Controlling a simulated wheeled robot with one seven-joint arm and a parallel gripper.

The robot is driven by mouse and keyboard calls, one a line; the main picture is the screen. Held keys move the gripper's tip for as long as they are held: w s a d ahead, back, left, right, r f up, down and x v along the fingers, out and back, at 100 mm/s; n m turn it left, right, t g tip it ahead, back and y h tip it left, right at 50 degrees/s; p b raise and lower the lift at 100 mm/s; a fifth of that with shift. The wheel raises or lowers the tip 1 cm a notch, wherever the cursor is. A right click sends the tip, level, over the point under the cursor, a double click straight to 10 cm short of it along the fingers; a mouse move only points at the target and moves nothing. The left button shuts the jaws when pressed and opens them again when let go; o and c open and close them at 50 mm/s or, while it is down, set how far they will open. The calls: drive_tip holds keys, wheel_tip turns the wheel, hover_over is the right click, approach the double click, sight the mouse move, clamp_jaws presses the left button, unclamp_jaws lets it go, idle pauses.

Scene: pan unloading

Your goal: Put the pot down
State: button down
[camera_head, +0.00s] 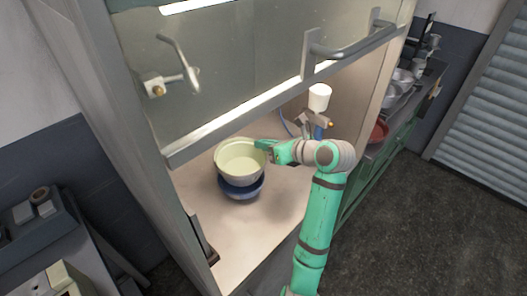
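The pot (241,162) is cream-coloured, round and open at the top, and it looks empty. It is inside the hood-like cabinet, upright or nearly so, right above a blue bowl (241,189) that it partly covers. I cannot tell whether the pot rests in the bowl or hangs just above it. My gripper (262,145) reaches in from the right, with its green fingers at the pot's right rim. The fingers are too small to show whether they are shut on the rim.
The cabinet's pale floor (285,195) is clear around the bowl. A raised glass sash (250,60) with a metal handle (350,45) hangs above. A white-topped fixture (319,97) stands behind my gripper. A red dish (378,131) and metal pots (402,77) sit at the right.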

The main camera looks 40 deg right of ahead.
sight(263, 153)
wheel_tip(263, 153, down, 2)
drive_tip(key=shift+w+a+f, duration=0.1)
drive_tip(key=shift+f, duration=0.55)
drive_tip(key=shift+w+a, duration=0.1)
drive_tip(key=shift+a, duration=0.2)
drive_tip(key=c, duration=2)
unclamp_jaws()
drive_tip(key=shift+w+a, duration=0.1)
drive_tip(key=shift+s+d, duration=0.2)
